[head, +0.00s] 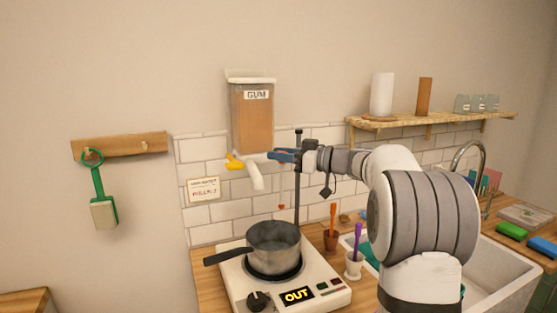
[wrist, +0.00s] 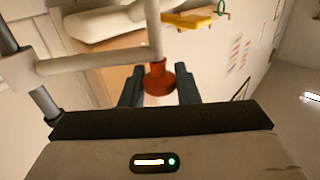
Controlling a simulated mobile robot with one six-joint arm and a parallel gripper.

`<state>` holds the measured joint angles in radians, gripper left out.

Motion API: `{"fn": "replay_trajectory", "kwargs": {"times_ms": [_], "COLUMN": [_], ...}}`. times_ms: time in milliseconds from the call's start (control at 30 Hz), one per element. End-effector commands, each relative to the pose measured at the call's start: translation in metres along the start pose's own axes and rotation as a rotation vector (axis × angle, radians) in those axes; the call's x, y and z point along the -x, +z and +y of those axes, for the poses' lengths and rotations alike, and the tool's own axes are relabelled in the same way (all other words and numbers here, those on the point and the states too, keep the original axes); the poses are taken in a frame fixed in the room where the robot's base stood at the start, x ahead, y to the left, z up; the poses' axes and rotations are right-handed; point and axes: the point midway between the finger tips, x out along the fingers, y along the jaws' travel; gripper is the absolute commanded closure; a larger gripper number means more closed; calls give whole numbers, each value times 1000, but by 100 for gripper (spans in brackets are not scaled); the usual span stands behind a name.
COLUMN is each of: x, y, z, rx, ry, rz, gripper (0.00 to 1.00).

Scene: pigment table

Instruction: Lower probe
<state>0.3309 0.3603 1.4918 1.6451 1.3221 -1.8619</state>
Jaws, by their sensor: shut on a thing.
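A dark upright stand rod (head: 297,195) rises behind the hot plate (head: 328,296). In the wrist view, a pale cross arm (wrist: 90,65) runs from the rod to a red-orange flared knob (wrist: 159,78). My gripper (head: 283,155) is high above the saucepan; in the wrist view its dark fingers (wrist: 160,88) are shut on the knob, one on each side. A small red piece (head: 281,207), perhaps part of the probe, shows below my gripper and above the grey saucepan (head: 273,243). The probe's full length is unclear. The hot plate display (head: 297,295) reads OUT.
A gum dispenser (head: 252,115) with a yellow lever (head: 234,161) and white spout (head: 257,177) hangs close left of my gripper. Cups with orange and purple handled tools (head: 332,238) (head: 354,262) stand right of the saucepan. A shelf (head: 430,127) is at upper right.

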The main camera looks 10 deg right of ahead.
Motion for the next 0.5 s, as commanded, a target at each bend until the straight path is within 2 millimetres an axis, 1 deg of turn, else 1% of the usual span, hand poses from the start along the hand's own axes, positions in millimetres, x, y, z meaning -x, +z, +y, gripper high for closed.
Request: {"fn": "replay_trajectory", "kwargs": {"times_ms": [33, 300, 500], "x": [0, 0, 0], "y": [22, 67, 97], "z": [0, 0, 0], "rx": [2, 2, 2], "ry": [-1, 0, 0], "rz": [-2, -2, -1], "gripper": [100, 100, 100]}}
